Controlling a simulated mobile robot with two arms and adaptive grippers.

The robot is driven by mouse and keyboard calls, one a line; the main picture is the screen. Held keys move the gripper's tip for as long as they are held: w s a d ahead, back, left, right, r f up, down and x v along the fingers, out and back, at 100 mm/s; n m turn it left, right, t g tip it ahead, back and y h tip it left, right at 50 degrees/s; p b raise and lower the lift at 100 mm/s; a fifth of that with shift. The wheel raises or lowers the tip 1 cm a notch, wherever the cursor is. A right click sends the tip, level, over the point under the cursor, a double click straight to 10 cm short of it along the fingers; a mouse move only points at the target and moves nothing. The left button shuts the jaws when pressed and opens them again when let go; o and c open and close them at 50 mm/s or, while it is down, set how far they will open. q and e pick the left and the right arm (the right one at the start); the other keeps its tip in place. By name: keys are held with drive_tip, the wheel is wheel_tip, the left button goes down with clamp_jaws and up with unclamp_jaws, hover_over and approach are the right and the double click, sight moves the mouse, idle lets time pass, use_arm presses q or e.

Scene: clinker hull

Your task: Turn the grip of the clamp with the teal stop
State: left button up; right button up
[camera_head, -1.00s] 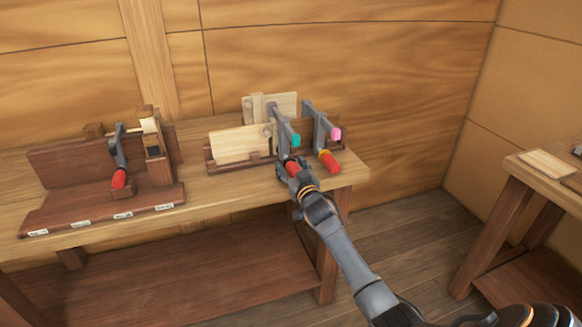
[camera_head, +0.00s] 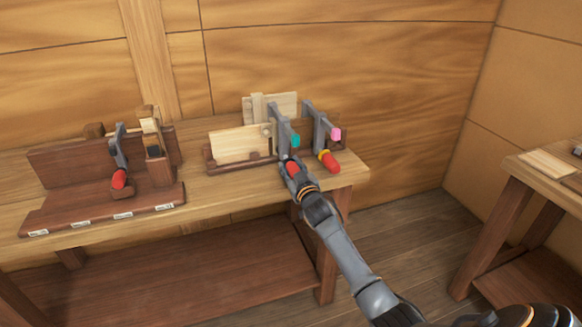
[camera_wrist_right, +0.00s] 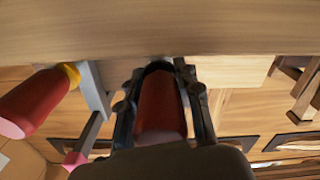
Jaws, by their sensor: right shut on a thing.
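The clamp with the teal stop (camera_head: 295,140) stands at the rack on the bench, its grey bar upright. Its red grip (camera_head: 292,168) points toward me, below the teal stop. My right gripper (camera_head: 291,172) is shut on this red grip, one finger on each side. The wrist view also shows the red grip (camera_wrist_right: 160,105) between the two fingers. My left gripper is not in view.
A second clamp with a pink stop (camera_head: 335,134) and a red grip with a yellow collar (camera_head: 328,160) stands close on the right. Pale boards (camera_head: 238,145) lean behind. A dark wooden stand (camera_head: 100,208) with another red-gripped clamp (camera_head: 118,160) is at the left.

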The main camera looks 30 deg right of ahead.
drive_tip(key=n, duration=0.6)
drive_tip(key=shift+r, duration=0.1)
drive_tip(key=shift+n, duration=0.3)
idle(0.3)
drive_tip(key=o, duration=1.2)
drive_tip(key=v, duration=1.2)
